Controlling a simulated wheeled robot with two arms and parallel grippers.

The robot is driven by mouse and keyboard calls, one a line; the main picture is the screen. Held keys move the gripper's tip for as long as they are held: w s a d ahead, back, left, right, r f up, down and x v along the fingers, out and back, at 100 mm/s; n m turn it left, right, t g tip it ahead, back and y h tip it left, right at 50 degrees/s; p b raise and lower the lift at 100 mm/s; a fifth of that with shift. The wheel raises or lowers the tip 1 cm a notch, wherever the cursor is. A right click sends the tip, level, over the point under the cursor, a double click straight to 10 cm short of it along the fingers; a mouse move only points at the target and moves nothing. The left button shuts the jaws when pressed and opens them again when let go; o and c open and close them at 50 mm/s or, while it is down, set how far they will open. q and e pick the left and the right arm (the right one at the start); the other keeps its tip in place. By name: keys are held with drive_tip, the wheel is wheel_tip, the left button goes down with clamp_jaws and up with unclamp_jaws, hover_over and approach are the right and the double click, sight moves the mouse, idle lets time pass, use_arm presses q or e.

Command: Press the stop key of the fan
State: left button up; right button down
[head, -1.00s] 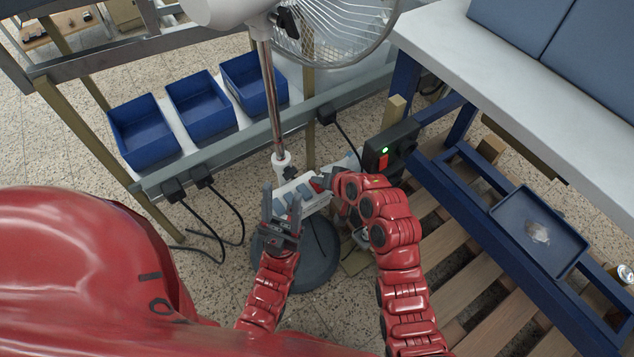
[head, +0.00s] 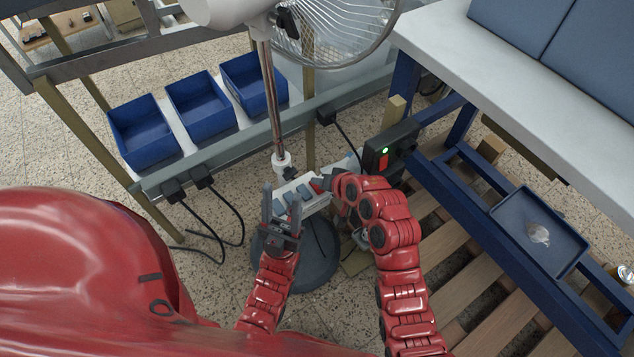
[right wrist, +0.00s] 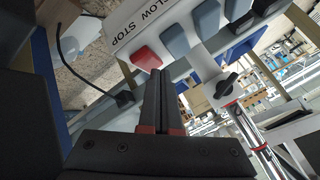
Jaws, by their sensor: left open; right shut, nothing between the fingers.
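The fan (head: 283,110) stands on a pole with a white key panel (head: 346,165) low on it, above a round dark base. In the right wrist view the panel (right wrist: 124,24) reads LOW and STOP. The red stop key (right wrist: 146,58) sits at the end of a row of blue-grey keys (right wrist: 174,40). My right gripper (right wrist: 166,76) is shut and empty, with its tips close beside the red key; I cannot tell whether they touch it. In the head view my right gripper (head: 318,184) covers part of the panel. My left gripper (head: 281,203) is open at the panel's left end.
A black switch box (head: 390,150) with a green light is just right of the panel. Blue bins (head: 145,138) stand on a rack at left. A workbench (head: 520,80) and a blue tray (head: 510,215) are at right. Cables hang near the rack rail.

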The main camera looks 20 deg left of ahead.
drive_tip(key=shift+r+p, duration=0.35)
drive_tip(key=shift+r, duration=0.4)
wheel_tip(320, 180, up, 5)
drive_tip(key=p, duration=0.3)
idle(0.9)
